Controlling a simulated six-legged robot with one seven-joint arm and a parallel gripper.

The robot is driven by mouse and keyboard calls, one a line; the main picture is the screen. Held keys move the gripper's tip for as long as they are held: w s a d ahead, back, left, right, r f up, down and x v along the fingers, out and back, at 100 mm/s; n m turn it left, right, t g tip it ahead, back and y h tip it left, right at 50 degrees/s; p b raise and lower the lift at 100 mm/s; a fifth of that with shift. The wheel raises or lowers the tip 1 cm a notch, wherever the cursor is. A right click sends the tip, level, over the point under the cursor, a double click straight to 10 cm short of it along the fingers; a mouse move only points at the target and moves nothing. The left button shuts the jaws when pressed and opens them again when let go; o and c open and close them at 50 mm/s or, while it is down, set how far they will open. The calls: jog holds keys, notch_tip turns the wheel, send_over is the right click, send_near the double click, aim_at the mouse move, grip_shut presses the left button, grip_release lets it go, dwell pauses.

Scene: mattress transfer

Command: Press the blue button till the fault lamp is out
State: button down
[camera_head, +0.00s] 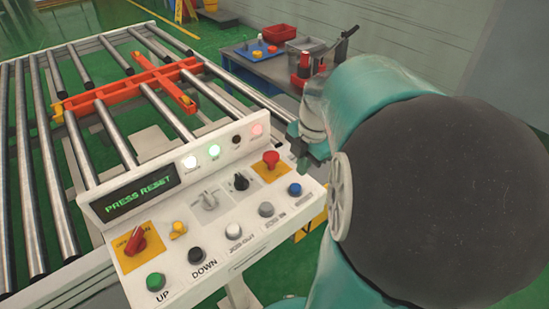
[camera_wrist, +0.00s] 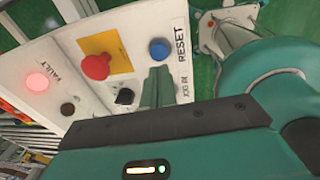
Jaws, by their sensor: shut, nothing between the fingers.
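The blue button (camera_head: 294,189) is at the right end of the white control panel (camera_head: 222,235). In the wrist view the blue button (camera_wrist: 159,51) stands beside the word RESET. The fault lamp (camera_head: 257,130) glows red on the panel's raised back; in the wrist view the lamp (camera_wrist: 38,82) is lit beside the word FAULT. My gripper (camera_wrist: 160,72) is shut and empty, its fingertips just short of the blue button in the picture. I cannot tell the gap or any contact. In the head view my arm hides part of the gripper.
A red mushroom button (camera_head: 271,159) and a black knob (camera_head: 241,182) are close to the blue button. The display (camera_head: 130,193) reads PRESS RESET. A roller conveyor (camera_head: 90,120) with an orange frame lies behind the panel. A bench (camera_head: 262,72) holds bins.

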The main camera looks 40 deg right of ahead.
aim_at(296, 187)
jog(key=f, duration=0.5)
jog(key=shift+w+a+f, duration=0.2)
jog(key=shift+w+f, duration=0.1)
jog(key=shift+w, duration=0.05)
